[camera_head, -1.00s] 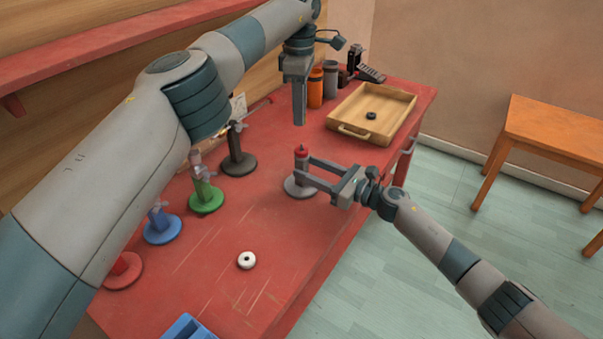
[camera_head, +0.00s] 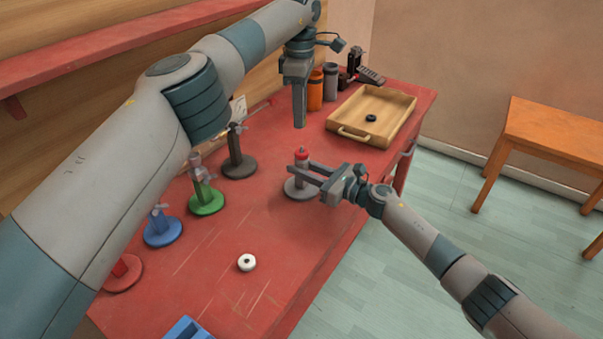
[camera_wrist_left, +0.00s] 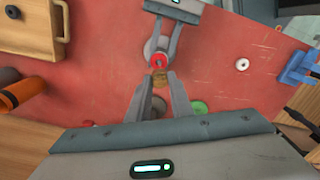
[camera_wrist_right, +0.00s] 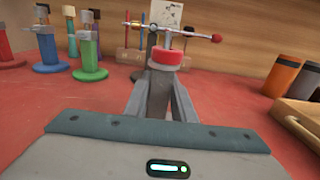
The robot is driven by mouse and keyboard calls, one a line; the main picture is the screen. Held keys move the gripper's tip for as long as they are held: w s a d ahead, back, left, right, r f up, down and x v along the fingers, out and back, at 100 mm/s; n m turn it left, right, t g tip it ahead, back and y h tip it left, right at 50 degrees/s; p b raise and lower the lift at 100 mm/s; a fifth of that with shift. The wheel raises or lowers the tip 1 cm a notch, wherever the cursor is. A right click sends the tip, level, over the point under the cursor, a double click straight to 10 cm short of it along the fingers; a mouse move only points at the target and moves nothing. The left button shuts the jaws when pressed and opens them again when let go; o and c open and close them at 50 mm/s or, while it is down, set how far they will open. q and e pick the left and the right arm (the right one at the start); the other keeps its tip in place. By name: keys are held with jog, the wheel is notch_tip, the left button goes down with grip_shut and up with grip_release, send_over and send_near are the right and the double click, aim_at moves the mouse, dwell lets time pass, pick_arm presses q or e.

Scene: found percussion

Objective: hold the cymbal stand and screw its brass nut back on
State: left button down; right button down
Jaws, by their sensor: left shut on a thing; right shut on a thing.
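The cymbal stand (camera_head: 300,190) has a grey round base, a grey post and a red collar on top. It stands upright on the red table. My right gripper (camera_head: 305,173) is shut on its post below the collar; the right wrist view shows the red collar (camera_wrist_right: 165,58) just above the fingers. My left gripper (camera_head: 299,124) points down above the stand, apart from it. In the left wrist view, its fingers are shut on the brass nut (camera_wrist_left: 160,77), with the red collar (camera_wrist_left: 157,63) showing beyond. The nut cannot be made out in the head view.
Black, green (camera_head: 206,202), blue (camera_head: 163,230) and red stands line the table's left side. A white ring (camera_head: 247,262) lies near the front. A wooden tray (camera_head: 345,131) holding a black ring and an orange cup (camera_head: 315,92) are at the back.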

pick_arm(q)
jog(key=shift+d+f, duration=0.1)
jog(key=shift+f, duration=2.35)
jog(key=shift+f, duration=0.1)
jog(key=shift+f, duration=0.8)
jog(key=shift+f, duration=0.6)
